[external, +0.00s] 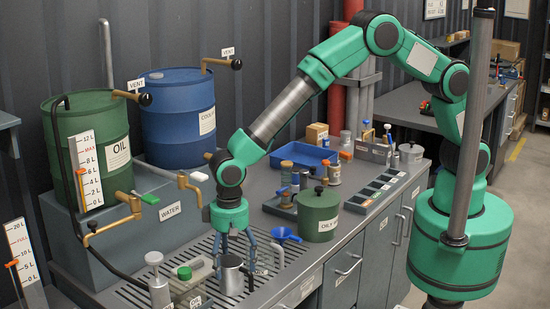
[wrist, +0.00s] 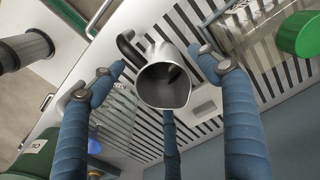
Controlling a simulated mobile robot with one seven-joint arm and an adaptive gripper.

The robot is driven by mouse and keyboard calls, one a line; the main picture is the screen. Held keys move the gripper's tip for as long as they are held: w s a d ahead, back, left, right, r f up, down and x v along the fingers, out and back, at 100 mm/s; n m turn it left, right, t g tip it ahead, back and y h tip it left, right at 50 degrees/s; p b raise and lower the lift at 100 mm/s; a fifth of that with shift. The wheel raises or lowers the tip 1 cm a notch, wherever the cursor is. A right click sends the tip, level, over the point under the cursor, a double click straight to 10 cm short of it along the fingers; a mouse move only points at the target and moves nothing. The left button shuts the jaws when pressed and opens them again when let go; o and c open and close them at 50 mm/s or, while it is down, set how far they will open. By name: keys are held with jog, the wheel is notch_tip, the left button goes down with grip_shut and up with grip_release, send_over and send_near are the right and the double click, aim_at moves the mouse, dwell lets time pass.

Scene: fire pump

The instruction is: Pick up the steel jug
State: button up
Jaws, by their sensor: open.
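The steel jug (external: 232,280) stands on the slatted grate of the workbench in the external view, directly below and between my fingers. In the wrist view the jug (wrist: 165,86) is seen from above, with its round open mouth and a dark handle at its upper left. My gripper (external: 235,262) points down with its blue fingers spread. In the wrist view my gripper (wrist: 160,78) has a finger on either side of the jug and a third below it in the picture. The side fingers look apart from the jug. Whether the third finger touches it I cannot tell.
A green-lidded glass container (external: 187,284) and a grey cylinder (external: 158,285) stand left of the jug. A blue funnel (external: 285,234) and a green oily-waste can (external: 318,215) are to the right. Brass taps (external: 118,215) and the oil drum (external: 92,150) stand behind left.

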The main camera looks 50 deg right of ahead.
jog(key=shift+f, duration=1.95)
jog(key=c, duration=1.4)
jog(key=shift+c, duration=0.2)
jog(key=shift+r, duration=0.25)
notch_tip(320, 180, up, 9)
jog(key=shift+r+p, duration=0.15)
jog(key=shift+p, duration=0.2)
jog(key=shift+a+r, duration=0.1)
jog(key=shift+r, duration=0.05)
